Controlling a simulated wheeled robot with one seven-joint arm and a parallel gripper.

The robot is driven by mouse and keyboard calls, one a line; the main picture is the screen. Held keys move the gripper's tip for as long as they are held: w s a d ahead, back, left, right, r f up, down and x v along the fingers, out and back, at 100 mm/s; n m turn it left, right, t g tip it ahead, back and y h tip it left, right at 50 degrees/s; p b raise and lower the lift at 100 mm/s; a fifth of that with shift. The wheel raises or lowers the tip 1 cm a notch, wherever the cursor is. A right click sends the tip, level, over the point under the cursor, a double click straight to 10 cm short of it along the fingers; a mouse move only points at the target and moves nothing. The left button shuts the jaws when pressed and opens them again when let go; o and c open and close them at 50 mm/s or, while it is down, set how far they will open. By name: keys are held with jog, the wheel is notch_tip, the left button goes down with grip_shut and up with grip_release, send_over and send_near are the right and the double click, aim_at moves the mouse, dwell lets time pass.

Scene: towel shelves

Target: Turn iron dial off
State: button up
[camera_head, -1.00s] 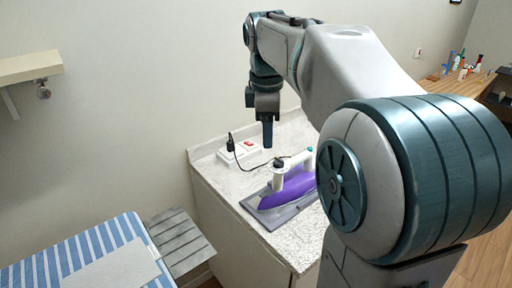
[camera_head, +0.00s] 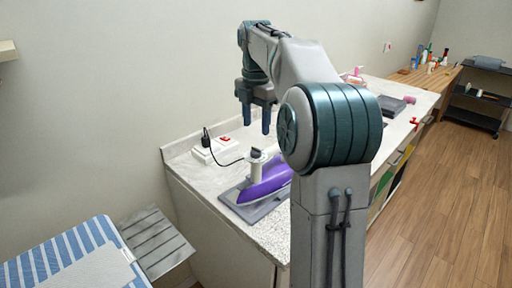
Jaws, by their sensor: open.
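The purple and white iron (camera_head: 266,182) rests on a grey pad (camera_head: 232,197) on the speckled counter. A dark dial (camera_head: 257,153) shows on top of the iron's white front part; its setting is too small to tell. My arm hides the back of the iron. A dark cord runs from the iron to a white power strip (camera_head: 212,155) with a red switch. My gripper (camera_head: 256,128) is open and empty, pointing down, above the counter near the power strip and the iron. It appears apart from both.
A striped ironing board (camera_head: 62,262) stands at the lower left with a slatted grey end. Farther along the counter (camera_head: 200,180) are a dark folded item (camera_head: 381,104) and small pink items. A wooden table with bottles and a dark cart stand at the back right. The wooden floor at right is clear.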

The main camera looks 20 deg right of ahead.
aim_at(256, 148)
notch_tip(256, 148, down, 7)
jog(key=shift+f+b, duration=0.2)
jog(key=shift+b, duration=0.1)
jog(key=c, duration=1)
